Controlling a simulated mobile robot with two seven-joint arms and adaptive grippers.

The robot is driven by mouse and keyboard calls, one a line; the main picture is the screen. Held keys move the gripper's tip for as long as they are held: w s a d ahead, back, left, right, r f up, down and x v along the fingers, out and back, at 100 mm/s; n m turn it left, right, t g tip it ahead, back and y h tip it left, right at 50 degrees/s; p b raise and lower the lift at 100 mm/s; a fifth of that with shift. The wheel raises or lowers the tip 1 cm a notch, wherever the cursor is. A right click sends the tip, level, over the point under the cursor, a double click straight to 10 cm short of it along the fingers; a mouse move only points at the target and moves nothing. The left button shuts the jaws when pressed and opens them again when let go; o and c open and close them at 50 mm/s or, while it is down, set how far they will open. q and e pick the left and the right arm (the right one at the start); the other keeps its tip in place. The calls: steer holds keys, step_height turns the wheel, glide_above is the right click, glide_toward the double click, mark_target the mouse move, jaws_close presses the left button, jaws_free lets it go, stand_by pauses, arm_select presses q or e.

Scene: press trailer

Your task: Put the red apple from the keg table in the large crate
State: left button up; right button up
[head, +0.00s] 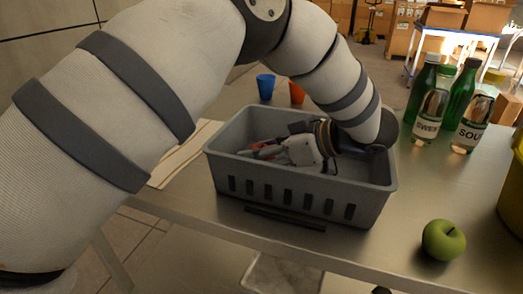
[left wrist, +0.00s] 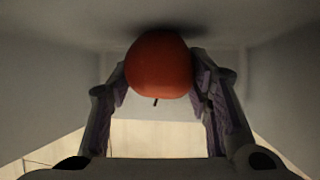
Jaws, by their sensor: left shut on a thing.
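The large crate (head: 290,198) is grey with slots in its front wall and stands on a metal table. My left gripper (head: 264,152) reaches down inside it, with its fingers toward the crate's left part. It is shut on the red apple (left wrist: 160,65). In the left wrist view the apple sits between the two fingers (left wrist: 158,85), its stem toward the camera's lower side. A dark shadow lies close around the apple on the crate's inner surface; I cannot tell whether it touches. In the head view only a bit of red shows at the fingers. My right gripper is not in view.
A green apple (head: 443,240) lies on the table right of the crate. Several green bottles (head: 432,112) stand behind it. A blue cup (head: 265,87) and an orange cup (head: 297,93) stand behind the crate. A striped cloth (head: 184,155) lies at left. A yellow container (head: 514,190) is at the right edge.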

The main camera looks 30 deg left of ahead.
arm_select(q)
steer(key=o, duration=1.2)
steer(key=b+v, duration=0.1)
steer(key=v, duration=0.6)
steer(key=shift+d, duration=0.1)
steer(key=shift+d+r, duration=0.2)
